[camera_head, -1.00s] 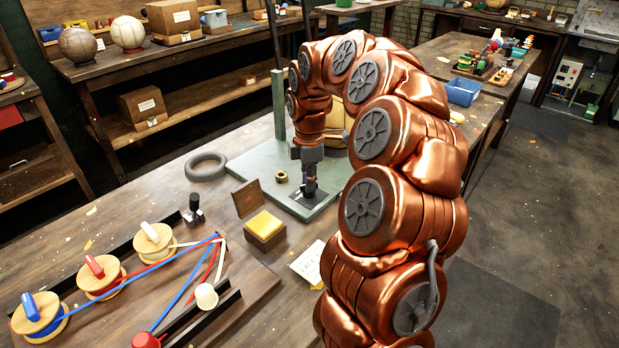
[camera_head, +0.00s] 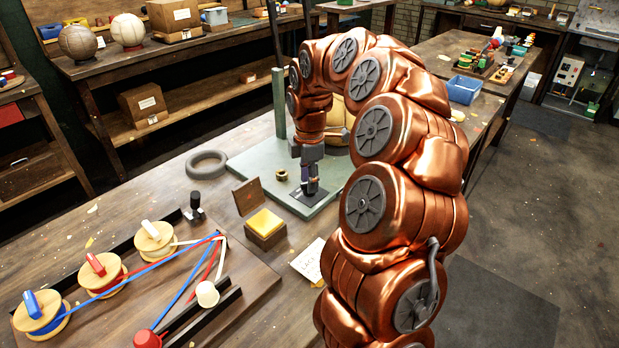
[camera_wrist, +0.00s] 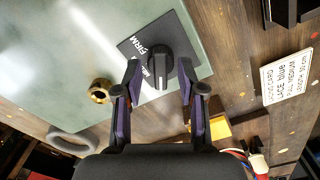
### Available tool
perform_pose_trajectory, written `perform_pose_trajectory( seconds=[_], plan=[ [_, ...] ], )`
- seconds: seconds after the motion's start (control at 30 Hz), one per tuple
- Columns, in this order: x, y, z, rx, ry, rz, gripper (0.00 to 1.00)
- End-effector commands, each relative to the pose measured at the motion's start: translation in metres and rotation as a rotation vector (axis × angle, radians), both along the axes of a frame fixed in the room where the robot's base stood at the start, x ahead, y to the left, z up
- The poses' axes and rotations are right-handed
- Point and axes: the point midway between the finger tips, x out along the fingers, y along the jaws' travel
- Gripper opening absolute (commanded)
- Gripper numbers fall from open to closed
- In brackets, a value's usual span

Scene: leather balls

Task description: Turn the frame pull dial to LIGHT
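The frame pull dial is a black round knob (camera_wrist: 160,66) on a dark square plate (camera_wrist: 182,36) with white lettering. The plate lies on the green-grey base. FIRM is readable on it. A second word beside the knob is partly covered, and I cannot read LIGHT. In the wrist view my gripper (camera_wrist: 159,82) is open, with one finger on each side of the knob. I cannot tell whether the fingers touch it. In the head view my gripper (camera_head: 309,186) points down over the plate (camera_head: 298,204), largely hiding the knob.
A brass ring (camera_wrist: 99,90) sits on the base, with a grey ring (camera_head: 207,163) beside it. A yellow-topped box (camera_head: 265,227) and a card (camera_wrist: 289,76) reading "LACE blue" lie nearby. Spools with coloured laces (camera_head: 103,273) stand at the front left.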

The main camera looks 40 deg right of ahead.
Motion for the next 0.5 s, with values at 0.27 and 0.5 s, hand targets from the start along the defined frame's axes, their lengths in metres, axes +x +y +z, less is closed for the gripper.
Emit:
perform_pose_trajectory(
  seconds=[0.27,0.5],
  plan=[
    [0.001,0.000,0.008,-0.002,-0.002,0.000,0.40],
    [0.002,0.000,0.046,-0.002,-0.008,-0.001,0.40]
  ],
)
